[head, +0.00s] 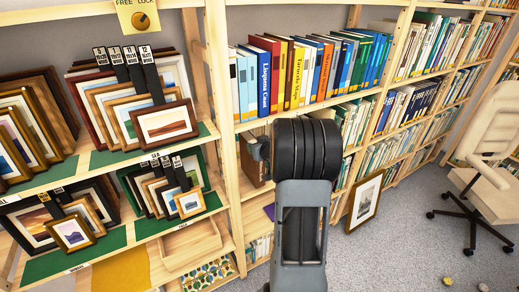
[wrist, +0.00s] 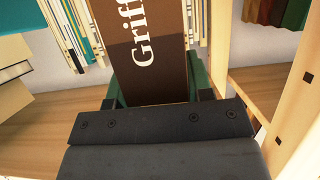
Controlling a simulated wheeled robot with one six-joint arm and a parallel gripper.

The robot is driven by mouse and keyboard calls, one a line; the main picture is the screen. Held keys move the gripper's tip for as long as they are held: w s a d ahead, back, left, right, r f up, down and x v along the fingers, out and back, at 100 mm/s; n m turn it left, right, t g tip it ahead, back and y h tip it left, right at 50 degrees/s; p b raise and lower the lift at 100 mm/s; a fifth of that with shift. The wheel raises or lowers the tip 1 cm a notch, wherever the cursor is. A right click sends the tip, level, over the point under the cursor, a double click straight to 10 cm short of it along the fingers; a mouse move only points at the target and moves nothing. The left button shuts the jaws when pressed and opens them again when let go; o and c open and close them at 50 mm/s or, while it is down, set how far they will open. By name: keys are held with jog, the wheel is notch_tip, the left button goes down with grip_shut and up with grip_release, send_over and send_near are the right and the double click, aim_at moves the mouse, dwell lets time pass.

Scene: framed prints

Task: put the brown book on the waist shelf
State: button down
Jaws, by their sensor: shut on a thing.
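The brown book (wrist: 150,50), with white lettering that begins "Griff" on its spine, fills the middle of the wrist view. My gripper (wrist: 156,99) is shut on it, with a finger at each side of its near end. In the head view the brown book (head: 252,162) shows upright to the left of my arm, in the bay below the top row of books. My gripper is mostly hidden there behind my dark wrist. The waist-level shelf board (wrist: 50,125) shows beside the book in the wrist view. I cannot tell whether the book touches the board.
A wooden upright (wrist: 225,60) stands close to the right of the book. Light books (wrist: 12,70) lie at the left. A row of books (head: 310,70) fills the shelf above. Framed prints (head: 165,122) stand at left; a leaning frame (head: 365,200) and chair (head: 485,185) are at right.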

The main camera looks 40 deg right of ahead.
jog(key=shift+w+d+r, duration=0.1)
jog(key=shift+w, duration=0.9)
jog(key=shift+f, duration=0.45)
